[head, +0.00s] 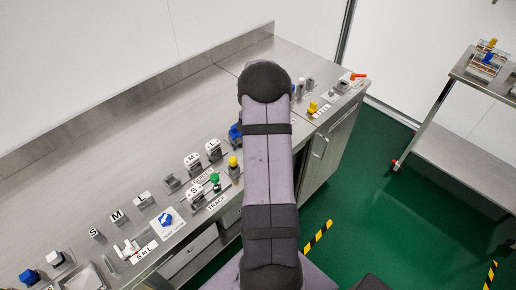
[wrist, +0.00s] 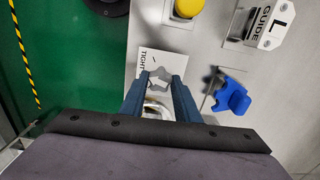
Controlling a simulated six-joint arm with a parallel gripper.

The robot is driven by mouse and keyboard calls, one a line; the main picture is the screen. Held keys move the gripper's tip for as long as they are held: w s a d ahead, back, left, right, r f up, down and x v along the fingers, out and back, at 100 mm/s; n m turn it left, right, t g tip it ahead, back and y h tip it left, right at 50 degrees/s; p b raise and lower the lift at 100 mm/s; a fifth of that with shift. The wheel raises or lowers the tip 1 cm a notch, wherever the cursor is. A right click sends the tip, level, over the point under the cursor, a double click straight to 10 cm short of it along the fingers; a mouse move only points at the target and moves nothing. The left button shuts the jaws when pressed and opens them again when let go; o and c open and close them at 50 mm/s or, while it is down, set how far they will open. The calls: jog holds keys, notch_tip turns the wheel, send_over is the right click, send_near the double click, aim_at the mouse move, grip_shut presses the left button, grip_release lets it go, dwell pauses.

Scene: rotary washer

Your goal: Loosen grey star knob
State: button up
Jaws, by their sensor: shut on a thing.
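The grey star knob (wrist: 160,77) shows in the wrist view, on a white plate (wrist: 150,58) whose printed lettering is partly visible. My gripper (wrist: 162,82) has its two blue fingers on either side of the knob and is shut on it. The fingers cover parts of the knob's sides, and its lower part is hard to make out between them. In the head view, my arm hides the knob and the gripper.
A blue knob or lever (wrist: 231,97) stands close to the right of my fingers. A yellow knob (wrist: 187,8) and a GUIDE block marked L (wrist: 268,26) are above. Green floor (wrist: 75,60) lies beyond the bench edge at left. In the head view, a side table (head: 470,125) stands at right.

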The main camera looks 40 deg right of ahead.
jog(key=n, duration=0.7)
jog(key=shift+b, duration=0.35)
jog(key=n, duration=0.6)
jog(key=shift+r+n, duration=0.1)
jog(key=shift+n, duration=0.3)
jog(key=shift+d, duration=0.1)
jog(key=o, duration=1)
jog(key=shift+o, duration=0.2)
jog(key=shift+r+b, duration=1.3)
jog(key=shift+r, duration=2.35)
